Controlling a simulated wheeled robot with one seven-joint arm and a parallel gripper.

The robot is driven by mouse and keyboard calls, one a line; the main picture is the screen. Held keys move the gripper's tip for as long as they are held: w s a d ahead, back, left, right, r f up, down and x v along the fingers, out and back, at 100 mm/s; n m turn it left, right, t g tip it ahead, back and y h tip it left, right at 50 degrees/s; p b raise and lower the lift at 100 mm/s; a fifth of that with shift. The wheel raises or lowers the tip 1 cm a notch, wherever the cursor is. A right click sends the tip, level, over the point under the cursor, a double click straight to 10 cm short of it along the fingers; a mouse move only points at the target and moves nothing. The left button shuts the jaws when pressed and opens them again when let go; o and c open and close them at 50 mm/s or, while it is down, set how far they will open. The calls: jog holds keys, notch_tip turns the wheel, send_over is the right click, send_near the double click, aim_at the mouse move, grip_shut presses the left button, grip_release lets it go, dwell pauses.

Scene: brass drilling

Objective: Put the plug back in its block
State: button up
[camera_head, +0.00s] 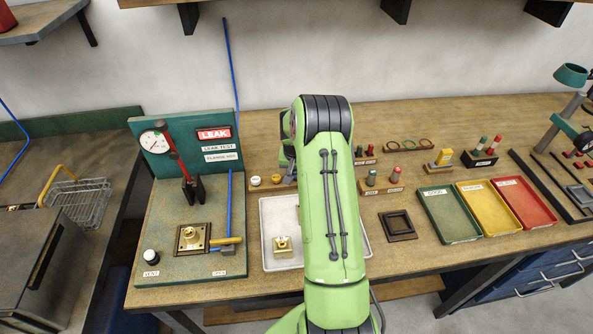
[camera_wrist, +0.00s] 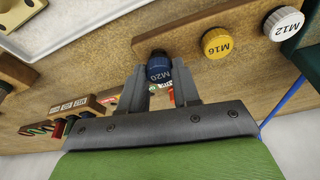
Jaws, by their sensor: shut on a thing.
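A plug with a dark blue cap marked M20 (camera_wrist: 158,68) is between the fingers of my gripper (camera_wrist: 160,88) in the wrist view. The wooden plug block (camera_wrist: 186,37) holds a yellow plug marked M16 (camera_wrist: 217,42) and a white plug marked M12 (camera_wrist: 283,23). The blue plug is at the block's end beside the yellow one; I cannot tell whether it is seated or just above. In the head view, the white plug (camera_head: 255,181) and yellow plug (camera_head: 276,180) show left of my arm, which hides the blue plug and my fingertips.
A white tray (camera_head: 268,219) with a brass fitting (camera_head: 282,245) lies in front of the block. The leak test stand (camera_head: 150,254) is to the left. Other wooden blocks with plugs (camera_head: 383,183) and green, yellow and red trays (camera_head: 488,211) are to the right.

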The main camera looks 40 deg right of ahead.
jog(key=shift+f+b, duration=0.6)
jog(key=shift+b, duration=0.2)
dwell(1.0)
dwell(0.4)
jog(key=o, duration=1.5)
jog(key=shift+r+p, duration=2.05)
jog(key=shift+r, duration=1.55)
jog(key=shift+f, duration=0.1)
